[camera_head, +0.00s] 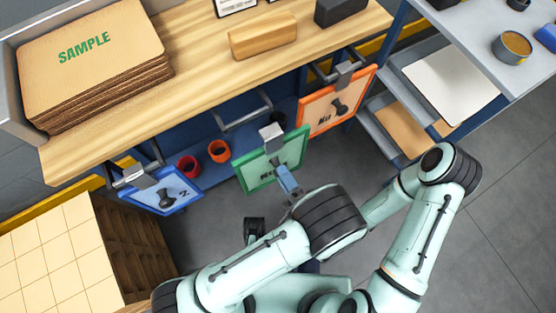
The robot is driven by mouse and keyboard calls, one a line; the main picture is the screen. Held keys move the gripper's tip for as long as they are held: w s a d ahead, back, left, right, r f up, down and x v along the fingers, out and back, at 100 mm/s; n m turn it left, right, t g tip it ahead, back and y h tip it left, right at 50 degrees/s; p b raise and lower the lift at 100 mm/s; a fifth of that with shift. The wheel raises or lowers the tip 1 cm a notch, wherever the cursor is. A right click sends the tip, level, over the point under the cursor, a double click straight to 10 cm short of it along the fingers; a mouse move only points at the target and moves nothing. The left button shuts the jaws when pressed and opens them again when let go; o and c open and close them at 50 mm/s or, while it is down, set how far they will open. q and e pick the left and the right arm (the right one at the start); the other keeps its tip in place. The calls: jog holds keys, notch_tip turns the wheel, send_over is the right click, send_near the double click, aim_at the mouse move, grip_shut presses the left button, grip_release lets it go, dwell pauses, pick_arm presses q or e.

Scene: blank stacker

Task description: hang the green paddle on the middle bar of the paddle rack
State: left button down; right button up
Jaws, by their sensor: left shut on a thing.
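The green paddle (257,171) is upright and slightly tilted, with a pale hook (271,132) at its top. My left gripper (287,182) is shut on its handle at the front face; the fingertips are partly hidden. The middle bar (243,112) of the rack sticks out under the wooden shelf. In the picture the hook lies just below the bar's right end, with a small gap between them. Their depth is hard to judge. My right arm bends in at the right; its gripper is hidden behind my left arm.
A blue paddle (178,199) hangs at the left bar and an orange paddle (322,118) at the right bar, close to the green one. Red (187,166) and orange (219,151) cups stand behind. The wooden shelf (205,75) overhangs the rack.

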aim_at(276, 163)
pick_arm(q)
jog(key=shift+b+x, duration=0.55)
jog(key=shift+x, duration=1.85)
jog(key=shift+b+x, duration=0.7)
jog(key=shift+x, duration=1.35)
jog(key=shift+f+b, duration=0.45)
jog(key=shift+f, duration=0.65)
pick_arm(e)
jog(key=w+d+f+t+h, duration=0.1)
jog(key=w+d+f, duration=0.1)
jog(key=w+f, duration=0.2)
jog(key=shift+w+d+t, duration=0.25)
jog(key=shift+w+t, duration=0.05)
jog(key=shift+w, duration=0.45)
pick_arm(q)
jog(key=shift+c, duration=2.4)
grip_release()
jog(key=shift+f, duration=0.1)
jog(key=shift+s+f, duration=0.1)
pick_arm(e)
jog(key=shift+r, duration=0.1)
